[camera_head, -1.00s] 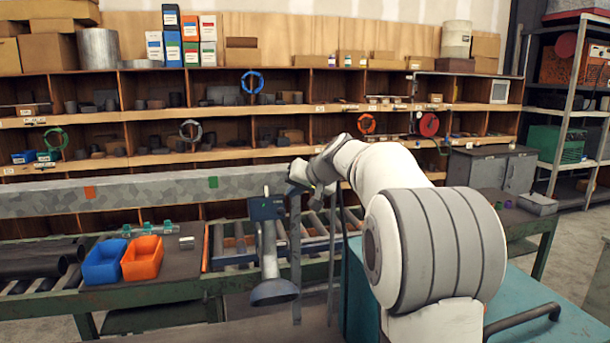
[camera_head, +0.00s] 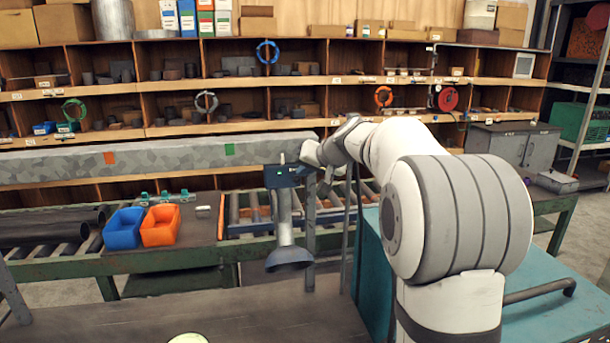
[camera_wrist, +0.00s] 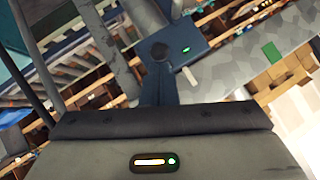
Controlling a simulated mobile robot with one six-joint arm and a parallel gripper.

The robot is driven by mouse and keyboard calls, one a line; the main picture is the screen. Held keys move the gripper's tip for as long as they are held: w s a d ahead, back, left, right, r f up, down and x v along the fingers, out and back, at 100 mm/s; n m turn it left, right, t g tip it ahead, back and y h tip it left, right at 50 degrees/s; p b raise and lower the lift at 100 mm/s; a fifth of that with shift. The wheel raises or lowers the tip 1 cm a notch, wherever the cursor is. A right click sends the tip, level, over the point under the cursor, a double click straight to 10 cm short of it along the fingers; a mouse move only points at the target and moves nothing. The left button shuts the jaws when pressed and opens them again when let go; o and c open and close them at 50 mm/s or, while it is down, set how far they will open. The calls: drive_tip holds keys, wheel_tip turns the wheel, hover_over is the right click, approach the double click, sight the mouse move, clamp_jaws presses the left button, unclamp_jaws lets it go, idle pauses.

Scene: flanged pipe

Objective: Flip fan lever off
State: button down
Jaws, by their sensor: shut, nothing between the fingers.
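The blue switch box (camera_head: 283,177) is fixed to a grey post, with a grey flared duct (camera_head: 287,225) hanging below it. In the wrist view the box (camera_wrist: 205,40) shows a lit green light and a small pale lever (camera_wrist: 190,76) at its edge. My gripper (camera_head: 309,155) is at the upper right of the box in the head view, very close to it. In the wrist view my gripper (camera_wrist: 160,108) is shut and empty, just below the lever in the picture. I cannot tell whether it touches the lever or box.
A long grey beam (camera_head: 150,157) runs behind the box. A blue bin (camera_head: 123,229) and an orange bin (camera_head: 160,226) stand on the bench at left. The grey post (camera_head: 309,230) stands close to my gripper. A teal cabinet (camera_head: 371,265) is below my arm.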

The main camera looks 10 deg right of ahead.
drive_tip(key=shift+f, duration=0.2)
drive_tip(key=b, duration=0.2)
drive_tip(key=t+b, duration=0.1)
drive_tip(key=b, duration=0.1)
drive_tip(key=shift+s+f, duration=0.2)
drive_tip(key=shift+f, duration=0.05)
